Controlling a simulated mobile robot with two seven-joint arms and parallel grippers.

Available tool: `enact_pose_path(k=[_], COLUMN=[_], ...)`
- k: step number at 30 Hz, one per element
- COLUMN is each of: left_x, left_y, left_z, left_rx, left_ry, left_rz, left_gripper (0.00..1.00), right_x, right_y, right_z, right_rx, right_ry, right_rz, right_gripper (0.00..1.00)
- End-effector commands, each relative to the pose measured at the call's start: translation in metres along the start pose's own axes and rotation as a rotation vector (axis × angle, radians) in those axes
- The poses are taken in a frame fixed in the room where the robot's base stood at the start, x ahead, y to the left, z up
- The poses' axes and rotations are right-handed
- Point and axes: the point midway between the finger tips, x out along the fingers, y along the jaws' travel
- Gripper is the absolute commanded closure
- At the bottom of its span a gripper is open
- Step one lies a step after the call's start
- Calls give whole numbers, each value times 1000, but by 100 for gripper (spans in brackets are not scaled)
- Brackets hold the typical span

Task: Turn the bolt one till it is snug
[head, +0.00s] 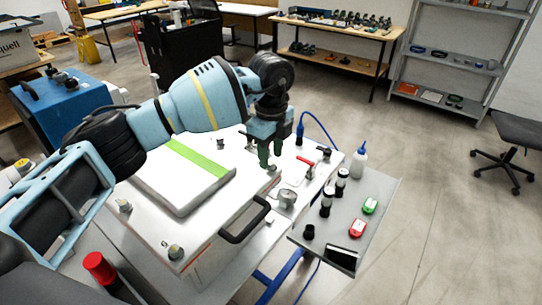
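A white analyser box (215,215) with a raised lid panel and a green stripe stands on the bench. Grey bolts show at its corners: one at the right corner (271,169), one at the front (176,252), one at the left (124,206) and one at the back (220,143). My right gripper is out of view.
A black handle (246,220) and a gauge (287,198) are near the box's right edge. A grey side tray (376,215) holds dark vials, a green and a red item. A red-capped object (100,268) is at lower left.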

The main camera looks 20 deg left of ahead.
Motion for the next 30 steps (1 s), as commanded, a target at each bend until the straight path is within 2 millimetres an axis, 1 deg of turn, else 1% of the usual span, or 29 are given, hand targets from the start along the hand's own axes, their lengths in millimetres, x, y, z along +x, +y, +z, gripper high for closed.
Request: enact_pose_path(k=[1,5,13,14,21,23,30], left_x=[5,12,14,14,14,14,13], left_y=[0,0,0,0,0,0,0], left_z=[0,0,0,0,0,0,0], left_rx=[0,0,1,1,1,1,14], left_ry=[1,1,0,0,0,0,0], left_rz=[0,0,-1,-1,-1,-1,-1], left_gripper=[60,60,60,61,93,100,100], right_x=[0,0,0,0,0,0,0], right_y=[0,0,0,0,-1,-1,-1], right_z=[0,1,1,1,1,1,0], right_rx=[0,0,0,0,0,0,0], right_ry=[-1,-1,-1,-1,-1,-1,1], right_rz=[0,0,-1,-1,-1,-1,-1], right_gripper=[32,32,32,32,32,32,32])
